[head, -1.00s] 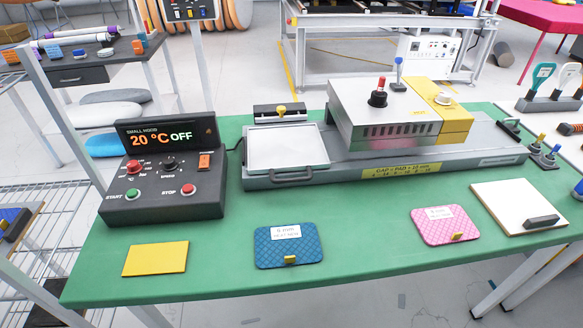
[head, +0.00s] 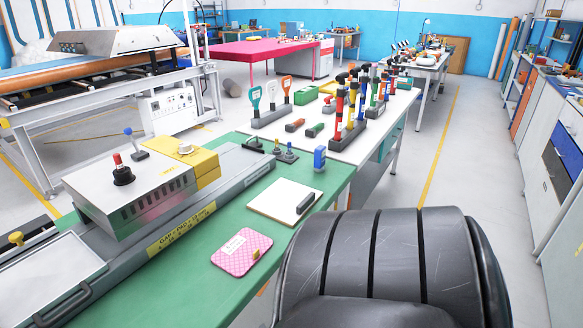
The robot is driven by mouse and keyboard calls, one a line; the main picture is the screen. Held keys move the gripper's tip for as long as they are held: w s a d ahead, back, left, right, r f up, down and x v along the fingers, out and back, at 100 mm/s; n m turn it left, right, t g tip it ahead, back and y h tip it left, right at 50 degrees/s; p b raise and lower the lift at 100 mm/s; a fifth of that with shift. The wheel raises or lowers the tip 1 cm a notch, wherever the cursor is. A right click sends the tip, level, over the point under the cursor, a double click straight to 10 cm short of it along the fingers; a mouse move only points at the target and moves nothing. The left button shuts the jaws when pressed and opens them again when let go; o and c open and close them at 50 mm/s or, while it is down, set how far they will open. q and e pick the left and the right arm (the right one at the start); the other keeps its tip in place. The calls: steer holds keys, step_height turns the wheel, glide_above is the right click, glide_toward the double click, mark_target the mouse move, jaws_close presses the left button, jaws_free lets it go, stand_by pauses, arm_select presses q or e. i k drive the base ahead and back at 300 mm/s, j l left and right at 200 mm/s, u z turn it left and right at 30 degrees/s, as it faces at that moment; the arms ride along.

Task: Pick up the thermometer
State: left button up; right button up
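A small upright blue device (head: 319,157) with a pale face stands on the right end of the green table (head: 225,290), by the edge of the white table. It may be the thermometer, but it is too small to tell for certain. No other thing in view is clearly a thermometer. Neither of my grippers is in view.
A grey press with a metal box (head: 130,195) fills the left of the green table. A pink pad (head: 242,252) and a white board with a black block (head: 284,200) lie nearer. Upright coloured-handled tools (head: 350,115) crowd the white table. My large dark arm part covers the lower right.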

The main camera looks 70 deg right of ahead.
mark_target(319, 151)
steer(key=z, duration=2.55)
steer(key=i+l+u, duration=0.2)
steer(key=i+l, duration=0.25)
steer(key=i+l+u, duration=0.25)
steer(key=i+l, duration=0.2)
steer(key=l, duration=0.1)
